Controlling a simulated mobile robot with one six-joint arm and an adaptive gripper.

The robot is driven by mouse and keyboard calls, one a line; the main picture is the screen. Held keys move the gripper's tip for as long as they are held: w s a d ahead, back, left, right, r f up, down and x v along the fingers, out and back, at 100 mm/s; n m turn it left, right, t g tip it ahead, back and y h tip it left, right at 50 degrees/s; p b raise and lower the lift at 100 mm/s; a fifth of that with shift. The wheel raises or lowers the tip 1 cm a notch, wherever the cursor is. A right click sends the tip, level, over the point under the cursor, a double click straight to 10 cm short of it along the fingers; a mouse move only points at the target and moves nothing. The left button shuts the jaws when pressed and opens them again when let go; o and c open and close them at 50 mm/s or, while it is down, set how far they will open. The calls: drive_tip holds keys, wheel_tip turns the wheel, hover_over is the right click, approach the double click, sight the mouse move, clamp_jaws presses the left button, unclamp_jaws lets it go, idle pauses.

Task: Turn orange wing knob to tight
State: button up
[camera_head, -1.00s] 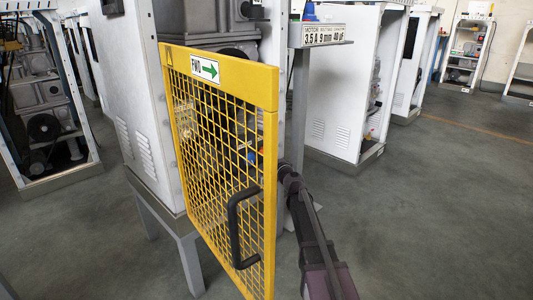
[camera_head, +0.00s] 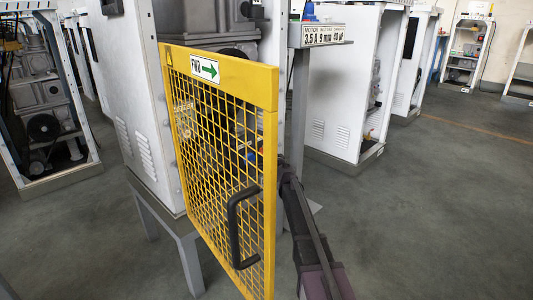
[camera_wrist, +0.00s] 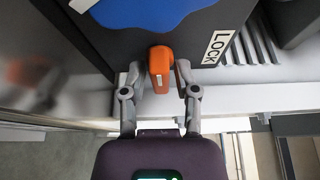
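The orange wing knob (camera_wrist: 160,68) shows in the wrist view at the edge of a dark panel, with its wing pointing down in the picture. My gripper (camera_wrist: 160,78) is open, with one finger on each side of the knob. Small gaps seem to remain between fingers and knob; contact is not clear. A white LOCK label (camera_wrist: 218,47) is right of the knob. In the head view the knob and my fingers are hidden behind the yellow mesh door.
The yellow mesh door (camera_head: 222,85) with a black handle (camera_head: 236,228) stands open left of my arm in the head view. A blue shape (camera_wrist: 150,10) lies above the knob in the wrist view. Grey floor (camera_head: 430,210) is clear to the right.

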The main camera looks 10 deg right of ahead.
clamp_jaws()
drive_tip(key=shift+d, duration=0.1)
drive_tip(key=shift+r+m+g+p, duration=0.1)
drive_tip(key=shift+m+g+p, duration=0.2)
drive_tip(key=shift+m+p, duration=0.75)
drive_tip(key=shift+m, duration=0.25)
drive_tip(key=m+g+p, duration=0.2)
drive_tip(key=m+p, duration=0.1)
drive_tip(key=m, duration=0.1)
drive_tip(key=shift+w+r+g, duration=0.1)
drive_tip(key=shift+g, duration=0.2)
drive_tip(key=m+g+y+p, duration=0.1)
drive_tip(key=m, duration=0.2)
drive_tip(key=shift+g+y+p, duration=0.3)
drive_tip(key=shift+y, duration=0.1)
drive_tip(key=m+y, duration=0.1)
drive_tip(key=m, duration=0.1)
drive_tip(key=m+g, duration=0.1)
drive_tip(key=shift+w+m+g+y+p, duration=0.1)
drive_tip(key=shift+m+g+y+p, duration=0.2)
drive_tip(key=shift+m+y, duration=0.1)
